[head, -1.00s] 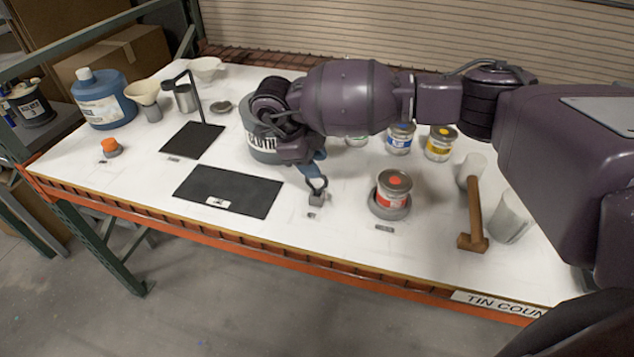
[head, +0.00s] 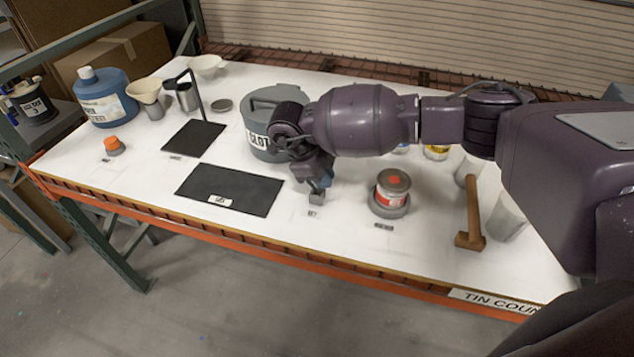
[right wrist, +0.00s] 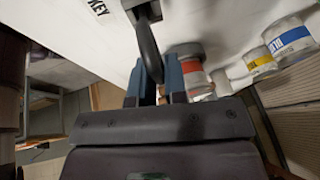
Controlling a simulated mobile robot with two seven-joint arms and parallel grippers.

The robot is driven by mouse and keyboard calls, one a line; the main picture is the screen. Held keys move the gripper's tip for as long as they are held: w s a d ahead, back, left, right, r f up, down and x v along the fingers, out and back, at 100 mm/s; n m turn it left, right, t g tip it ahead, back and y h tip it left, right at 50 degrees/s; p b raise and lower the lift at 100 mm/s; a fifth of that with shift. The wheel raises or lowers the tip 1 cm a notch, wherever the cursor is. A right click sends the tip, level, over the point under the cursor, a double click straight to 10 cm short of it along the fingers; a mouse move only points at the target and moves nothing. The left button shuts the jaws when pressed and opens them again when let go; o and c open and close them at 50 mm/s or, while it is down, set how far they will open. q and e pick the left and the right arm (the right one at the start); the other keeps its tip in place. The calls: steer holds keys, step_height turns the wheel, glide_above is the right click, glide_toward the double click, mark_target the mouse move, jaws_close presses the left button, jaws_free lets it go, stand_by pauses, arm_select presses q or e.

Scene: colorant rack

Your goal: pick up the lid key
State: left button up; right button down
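The lid key (right wrist: 149,48) shows in the right wrist view as a dark loop rising from a small grey holder block (head: 317,197). In the head view the key is mostly hidden by my right gripper (head: 320,183), which points down just above the block. In the right wrist view the two blue-grey fingers of this gripper (right wrist: 158,82) stand apart, one on each side of the key's loop. I see no clear sign of them pressing on it. My left gripper is not in view.
A red-labelled tin (head: 392,187) stands on a round base to the right. A wooden mallet (head: 472,210) lies beyond it. A black mat (head: 230,188) is to the left, and a large grey lidded pot (head: 262,120) is behind. The table front edge is close.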

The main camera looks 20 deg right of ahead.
steer(key=shift+r, duration=0.1)
stand_by(0.3)
arm_select(q)
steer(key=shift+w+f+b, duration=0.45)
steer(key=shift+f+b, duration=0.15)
steer(key=shift+b, duration=0.5)
arm_select(e)
step_height(320, 180, up, 20)
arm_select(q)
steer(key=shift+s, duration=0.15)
